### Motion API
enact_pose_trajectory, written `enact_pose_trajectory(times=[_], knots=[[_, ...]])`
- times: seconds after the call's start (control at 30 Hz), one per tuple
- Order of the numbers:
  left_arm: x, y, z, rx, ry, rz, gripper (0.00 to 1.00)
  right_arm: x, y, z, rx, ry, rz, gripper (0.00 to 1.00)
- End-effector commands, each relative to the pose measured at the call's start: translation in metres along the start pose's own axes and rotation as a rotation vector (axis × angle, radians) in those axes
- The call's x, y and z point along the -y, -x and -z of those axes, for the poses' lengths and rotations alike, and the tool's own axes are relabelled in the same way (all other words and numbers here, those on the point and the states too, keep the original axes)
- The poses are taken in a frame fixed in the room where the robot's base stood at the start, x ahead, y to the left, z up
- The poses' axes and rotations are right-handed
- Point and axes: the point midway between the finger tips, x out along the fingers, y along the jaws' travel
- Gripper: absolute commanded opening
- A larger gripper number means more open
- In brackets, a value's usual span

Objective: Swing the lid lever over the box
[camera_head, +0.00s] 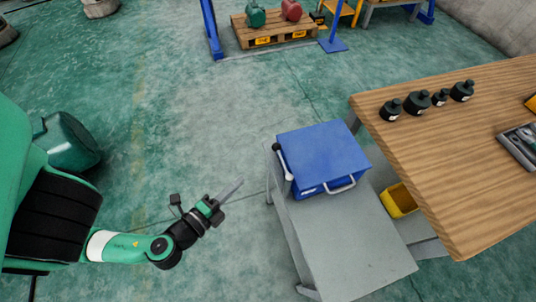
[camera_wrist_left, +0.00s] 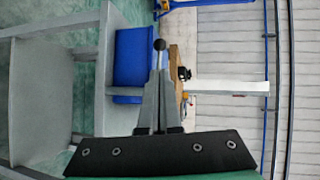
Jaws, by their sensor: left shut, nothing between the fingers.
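A blue box (camera_head: 322,152) sits on a grey cart (camera_head: 352,245), and its lid looks closed. The lid lever (camera_head: 285,162) is a pale rod with a black knob at the box's left side. My left gripper (camera_head: 238,184) is to the left of the cart, clear of the lever, with its fingers together and empty, pointing toward the box. In the left wrist view, the lever's black knob (camera_wrist_left: 159,45) shows just beyond the shut fingertips (camera_wrist_left: 159,75), with the blue box (camera_wrist_left: 131,57) beside it. My right gripper is out of view.
A wooden table (camera_head: 455,150) with several dark weights stands to the right of the cart. A yellow bin (camera_head: 398,201) is between them, low down. A pallet (camera_head: 272,30) is at the back. The floor left of the cart is clear around my left gripper.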

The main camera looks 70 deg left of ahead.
Motion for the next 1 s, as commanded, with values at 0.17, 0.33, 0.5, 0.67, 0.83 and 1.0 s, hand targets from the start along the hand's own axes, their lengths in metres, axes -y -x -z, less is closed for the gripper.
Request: enact_pose_trajectory(times=[0.17,0.33,0.5,0.67,0.83,1.0], knots=[[-0.002,-0.004,0.000,0.006,0.000,-0.008,0.00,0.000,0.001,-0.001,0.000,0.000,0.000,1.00],[-0.004,-0.014,0.000,0.010,0.002,-0.015,0.00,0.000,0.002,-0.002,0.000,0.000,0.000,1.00],[0.001,-0.026,-0.002,0.011,0.006,0.005,0.00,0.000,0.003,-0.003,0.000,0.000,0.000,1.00],[0.005,-0.050,-0.002,0.011,0.006,0.003,0.00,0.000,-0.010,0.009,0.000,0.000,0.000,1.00],[0.006,-0.087,-0.001,0.005,0.005,0.003,0.00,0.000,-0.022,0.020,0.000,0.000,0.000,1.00],[0.004,-0.119,-0.001,0.003,0.003,0.003,0.00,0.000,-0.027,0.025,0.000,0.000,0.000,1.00]])
